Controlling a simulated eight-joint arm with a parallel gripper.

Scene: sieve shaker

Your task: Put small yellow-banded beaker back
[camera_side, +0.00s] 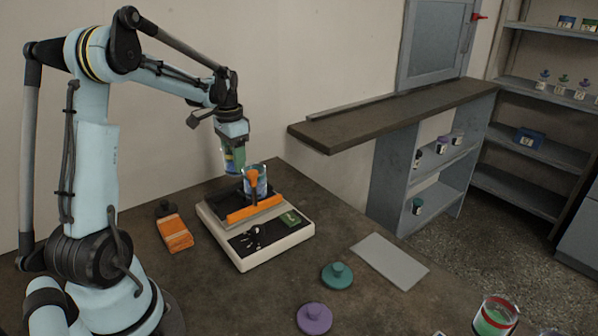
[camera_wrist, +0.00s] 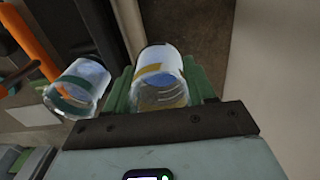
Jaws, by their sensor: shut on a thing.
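My gripper (camera_side: 236,158) is shut on a clear beaker with a yellow band (camera_wrist: 160,76). In the wrist view the beaker sits between the two green fingers, with something blue showing inside it. In the side view the yellow-banded beaker (camera_side: 229,164) is partly hidden by the fingers and is held up behind the shaker. A second clear beaker, with a teal band (camera_wrist: 76,88), is beside it in the wrist view.
A raised dark ledge (camera_side: 390,115) and shelves are behind.

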